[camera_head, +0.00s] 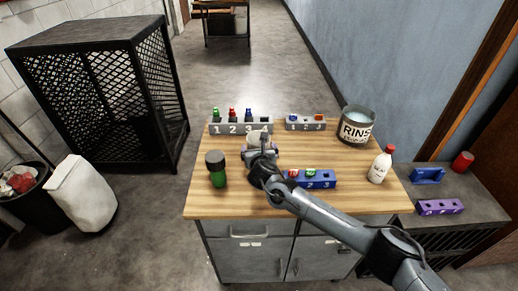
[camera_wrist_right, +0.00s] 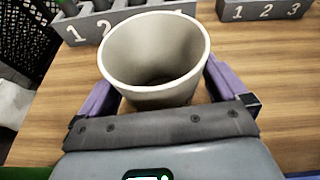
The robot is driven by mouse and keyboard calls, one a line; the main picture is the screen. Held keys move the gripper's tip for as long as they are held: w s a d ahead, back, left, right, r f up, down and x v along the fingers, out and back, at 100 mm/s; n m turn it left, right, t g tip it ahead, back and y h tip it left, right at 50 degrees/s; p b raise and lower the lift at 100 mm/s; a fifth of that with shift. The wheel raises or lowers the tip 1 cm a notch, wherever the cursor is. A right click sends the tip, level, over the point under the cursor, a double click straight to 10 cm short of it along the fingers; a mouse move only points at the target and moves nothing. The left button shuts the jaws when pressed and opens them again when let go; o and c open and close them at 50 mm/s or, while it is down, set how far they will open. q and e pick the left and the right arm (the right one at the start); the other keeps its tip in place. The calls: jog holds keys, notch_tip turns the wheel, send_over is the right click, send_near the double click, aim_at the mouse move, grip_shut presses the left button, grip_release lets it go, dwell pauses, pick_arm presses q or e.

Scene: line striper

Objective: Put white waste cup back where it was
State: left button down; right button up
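The white waste cup (camera_wrist_right: 155,62) is upright and looks empty inside in the right wrist view. In the head view the cup (camera_head: 258,136) shows just in front of the grey numbered rack, partly hidden by my right gripper (camera_head: 260,147). In the wrist view the purple fingers of my right gripper (camera_wrist_right: 162,92) lie along both sides of the cup and appear to press on its wall. I cannot tell whether the cup's base touches the table. My left gripper is not in view.
The wooden table (camera_head: 225,205) holds a grey rack (camera_head: 240,127) with several bottles, a smaller grey rack (camera_head: 305,123), a RINSE container (camera_head: 356,126), a white red-capped bottle (camera_head: 380,166), a green dark-capped bottle (camera_head: 217,170) and a blue rack (camera_head: 318,180). The front edge is clear.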

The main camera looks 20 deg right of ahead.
jog(key=shift+r, duration=0.1)
jog(key=shift+r, duration=0.15)
jog(key=shift+s+r, duration=0.1)
jog(key=shift+s, duration=0.15)
jog(key=p+v, duration=0.2)
jog(key=v, duration=0.8)
jog(key=shift+s+a+r+p, duration=0.2)
jog(key=shift+s+p, duration=0.1)
jog(key=shift+s, duration=0.35)
